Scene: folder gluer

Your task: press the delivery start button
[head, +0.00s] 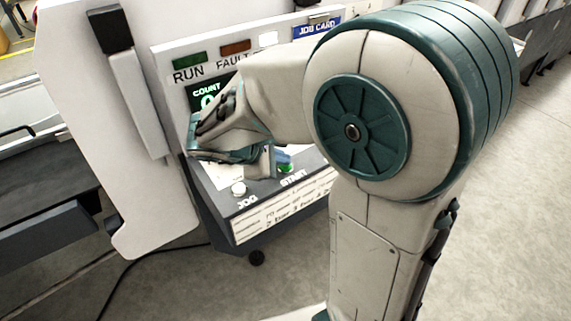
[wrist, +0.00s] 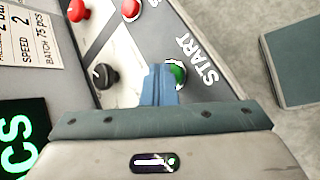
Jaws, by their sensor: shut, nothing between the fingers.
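The green start button (wrist: 178,73) sits on the sloped control panel beside the printed word START. In the head view the green button (head: 286,168) shows just right of my gripper, above the START label. My gripper (wrist: 158,85) is shut and empty, its blue fingers together over the panel. In the wrist view the fingertips overlap the button's left side and hide part of it. I cannot tell whether they touch it. In the head view my gripper (head: 268,165) points down at the panel, and my arm covers part of the console.
A white JOG button (head: 238,188) is left of START. The RUN lamp (head: 190,59) and count display stand behind. Open floor lies right.

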